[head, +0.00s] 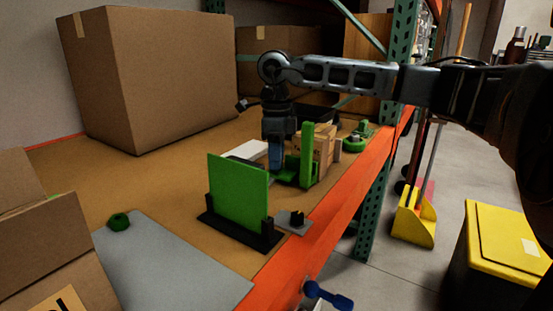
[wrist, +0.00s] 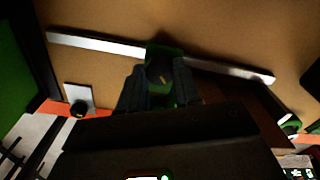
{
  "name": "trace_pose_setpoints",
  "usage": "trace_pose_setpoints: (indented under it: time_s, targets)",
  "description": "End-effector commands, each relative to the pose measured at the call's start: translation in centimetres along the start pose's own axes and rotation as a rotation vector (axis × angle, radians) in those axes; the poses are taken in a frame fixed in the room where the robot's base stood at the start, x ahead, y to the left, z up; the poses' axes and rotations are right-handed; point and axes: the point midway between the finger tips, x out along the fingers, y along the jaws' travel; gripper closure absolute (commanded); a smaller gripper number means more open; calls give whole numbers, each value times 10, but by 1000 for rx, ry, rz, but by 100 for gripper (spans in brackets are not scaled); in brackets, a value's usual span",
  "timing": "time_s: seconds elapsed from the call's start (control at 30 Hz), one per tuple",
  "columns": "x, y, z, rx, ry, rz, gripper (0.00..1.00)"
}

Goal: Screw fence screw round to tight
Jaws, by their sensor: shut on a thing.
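My gripper (head: 277,172) points straight down over the wooden shelf, between a green upright board and a green upright post. In the wrist view my gripper (wrist: 160,90) is shut on a green part (wrist: 163,65), which looks like the fence screw. A small pale mark shows on its top. The part sits across a thin silver rail (wrist: 95,44) that runs out on both sides. In the head view the fingers hide the screw. How tight it is cannot be told.
The green board (head: 238,192) stands in a black base close in front of my gripper. The green post (head: 307,155) and a small cardboard box (head: 325,145) stand close at right. A black knob on a grey plate (head: 293,220) lies near the orange shelf edge (head: 330,210).

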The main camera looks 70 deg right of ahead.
Motion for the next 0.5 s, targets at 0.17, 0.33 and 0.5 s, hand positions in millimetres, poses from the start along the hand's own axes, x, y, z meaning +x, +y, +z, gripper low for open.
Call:
trace_pose_setpoints:
  time_s: [0.17, 0.33, 0.5]
  targets:
    - [0, -1, 0, 60, -2, -2, 98]
    - [-1, -1, 0, 87, -2, -2, 98]
    - [-1, -1, 1, 93, -3, -2, 98]
